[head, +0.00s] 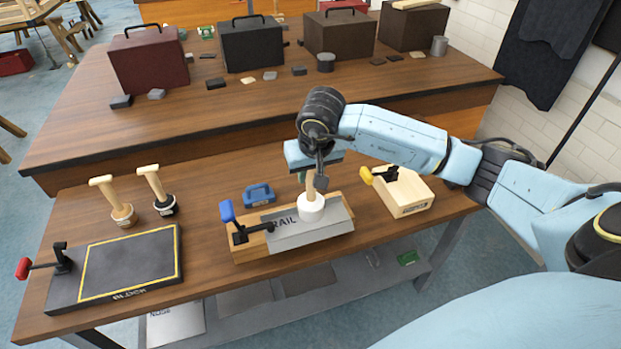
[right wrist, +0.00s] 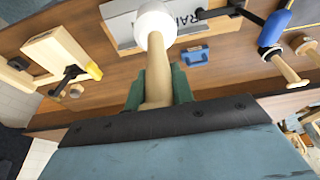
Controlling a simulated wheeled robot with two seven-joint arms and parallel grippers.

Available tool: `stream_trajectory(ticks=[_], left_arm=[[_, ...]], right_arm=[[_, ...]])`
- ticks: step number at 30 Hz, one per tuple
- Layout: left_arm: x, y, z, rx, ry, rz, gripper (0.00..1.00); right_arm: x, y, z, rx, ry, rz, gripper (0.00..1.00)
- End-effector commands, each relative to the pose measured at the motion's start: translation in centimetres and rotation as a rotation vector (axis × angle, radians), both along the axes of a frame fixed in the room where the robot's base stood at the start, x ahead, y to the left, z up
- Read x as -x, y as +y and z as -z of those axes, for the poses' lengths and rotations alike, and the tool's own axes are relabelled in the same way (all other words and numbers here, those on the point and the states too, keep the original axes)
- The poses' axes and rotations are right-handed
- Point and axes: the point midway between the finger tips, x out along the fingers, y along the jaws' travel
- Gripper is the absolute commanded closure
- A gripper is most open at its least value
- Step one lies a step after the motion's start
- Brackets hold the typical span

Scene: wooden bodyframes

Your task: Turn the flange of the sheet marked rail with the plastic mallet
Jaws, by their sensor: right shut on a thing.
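The grey metal sheet marked RAIL (head: 290,238) lies on a wooden block (head: 247,252) near the front of the bench. A black toggle clamp with a blue handle (head: 228,212) reaches onto its left end. My right gripper (head: 315,179) is shut on the wooden handle of the plastic mallet. The mallet's white head (head: 311,208) points down at the sheet; I cannot tell whether it touches. In the right wrist view, the green fingers (right wrist: 158,88) close around the mallet's handle (right wrist: 158,70), with the sheet (right wrist: 122,22) beyond its head. The flange's angle is unclear.
A blue tool (head: 258,194) lies behind the block. A pale wooden block with a yellow-handled clamp (head: 405,195) stands to the right. At left are two wooden-handled tools (head: 119,209) and a black board with a yellow outline (head: 128,265). Toolboxes (head: 252,44) stand on the rear bench.

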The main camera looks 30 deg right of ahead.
Motion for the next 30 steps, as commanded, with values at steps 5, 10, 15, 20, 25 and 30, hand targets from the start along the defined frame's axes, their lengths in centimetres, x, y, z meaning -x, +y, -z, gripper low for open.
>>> stream_trajectory(ticks=[5,10,15,20,25,30], left_arm=[[0.0,0.0,-0.8,0.000,0.000,0.000,0.64],[0.0,0.0,-0.6,0.000,0.000,0.000,0.64],[0.0,0.0,-0.6,0.000,0.000,0.000,0.64],[0.0,0.0,-1.1,0.000,0.000,0.000,0.64],[0.0,0.0,-1.8,0.000,0.000,0.000,0.64],[0.0,0.0,-2.1,0.000,0.001,0.000,0.64]], right_arm=[[0.0,0.0,-1.3,0.000,0.000,0.001,1.00],[0.0,0.0,-1.2,-0.001,0.001,0.001,1.00],[0.0,0.0,-1.2,0.000,0.000,0.000,1.00],[1.0,0.6,-1.6,0.001,0.001,-0.004,1.00],[3.8,2.3,-2.4,0.001,-0.001,-0.005,1.00],[6.5,4.0,-3.0,0.000,0.000,-0.004,1.00]])
